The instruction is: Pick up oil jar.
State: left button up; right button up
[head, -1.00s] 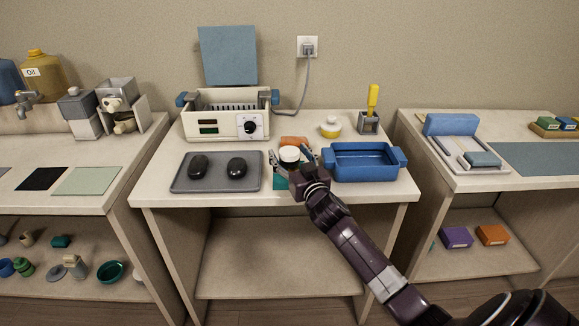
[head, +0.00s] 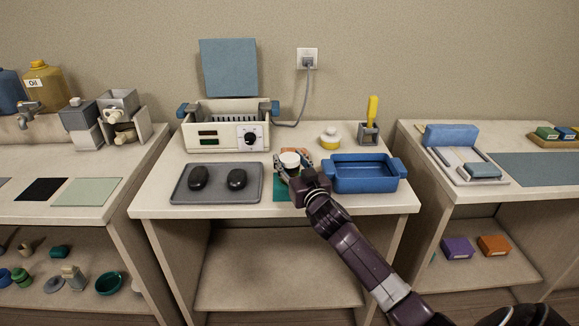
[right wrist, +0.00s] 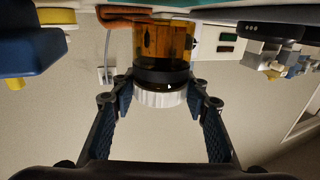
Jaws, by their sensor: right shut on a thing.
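The oil jar is a small amber jar with a black band and a white lid. Its white lid (head: 289,159) shows near the front of the middle table, and its amber body (right wrist: 160,40) shows upside down in the right wrist view. My right gripper (head: 293,166) is shut on the jar, with one finger on each side near the lid. The fingers also show in the right wrist view (right wrist: 160,88). The jar stands upright over a green mat (head: 281,194), and I cannot tell whether it is clear of the surface. My left gripper is not in view.
A blue tray (head: 362,187) is close to the right of my gripper. A grey tray (head: 219,197) with two black objects lies to the left.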

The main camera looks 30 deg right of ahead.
notch_tip(320, 180, up, 18)
jog(key=shift+r, duration=0.15)
jog(key=o, duration=0.6)
grip_shut()
jog(key=shift+r+p, duration=0.15)
jog(key=shift+p, duration=0.15)
notch_tip(320, 180, up, 10)
jog(key=p, duration=0.9)
jog(key=shift+f, duration=0.2)
